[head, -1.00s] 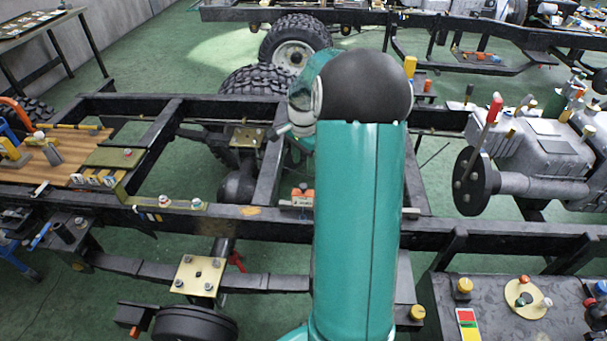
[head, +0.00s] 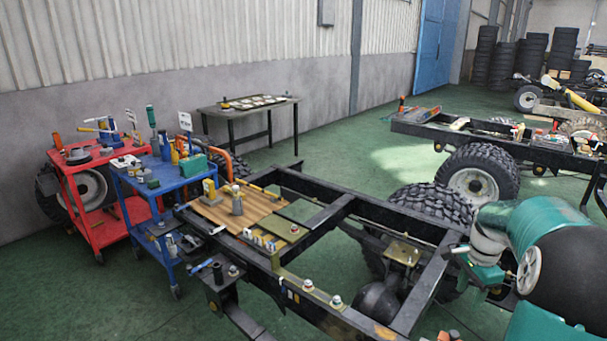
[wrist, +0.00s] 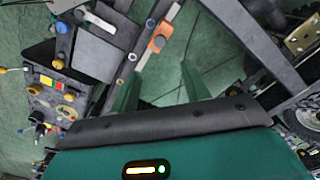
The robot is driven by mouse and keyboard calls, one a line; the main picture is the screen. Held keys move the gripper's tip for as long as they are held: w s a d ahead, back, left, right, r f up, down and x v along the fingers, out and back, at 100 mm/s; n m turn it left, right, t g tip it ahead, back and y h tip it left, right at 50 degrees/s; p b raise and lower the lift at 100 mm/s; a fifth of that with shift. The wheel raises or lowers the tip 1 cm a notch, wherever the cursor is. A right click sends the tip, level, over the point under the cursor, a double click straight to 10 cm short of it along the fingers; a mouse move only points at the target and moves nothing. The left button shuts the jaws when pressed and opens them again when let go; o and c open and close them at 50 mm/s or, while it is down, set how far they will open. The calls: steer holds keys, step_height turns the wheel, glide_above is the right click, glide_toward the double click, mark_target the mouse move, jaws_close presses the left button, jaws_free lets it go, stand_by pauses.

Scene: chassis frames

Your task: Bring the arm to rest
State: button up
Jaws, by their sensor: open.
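My arm shows as a green and black shape at the right edge of the head view, over the near part of a black chassis frame (head: 340,208). In the wrist view my gripper (wrist: 160,82) is open, its two green fingers spread apart with nothing between them. Below the fingers lie green floor and dark frame parts, including a bar with an orange block (wrist: 157,42). I cannot clearly make out the fingertips in the head view.
A red cart (head: 103,228) and a blue cart (head: 160,228) with tools stand at left. A table (head: 233,113) stands by the wall. A large tyre (head: 478,177) is beside the frame. Green floor (head: 85,305) is open at front left.

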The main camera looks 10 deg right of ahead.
steer(key=s+a+r+n+t, duration=0.1)
steer(key=s+a+r+n, duration=0.2)
steer(key=a, duration=0.4)
steer(key=a+r+n+t+h, duration=0.1)
steer(key=a+r+n, duration=0.25)
steer(key=a, duration=0.35)
steer(key=s+a+r+n, duration=0.2)
steer(key=a+r+n, duration=0.15)
steer(key=a, duration=0.25)
steer(key=s+a+r+n+t+y, duration=0.1)
steer(key=s+a+n+t, duration=0.2)
steer(key=s+a+n, duration=0.5)
steer(key=s+a, duration=0.4)
steer(key=a, duration=0.1)
steer(key=shift+a+r+n+t, duration=0.15)
steer(key=shift+a+n+t, duration=0.15)
steer(key=shift+w, duration=0.1)
steer(key=shift+c, duration=1.1)
steer(key=shift+d, duration=0.15)
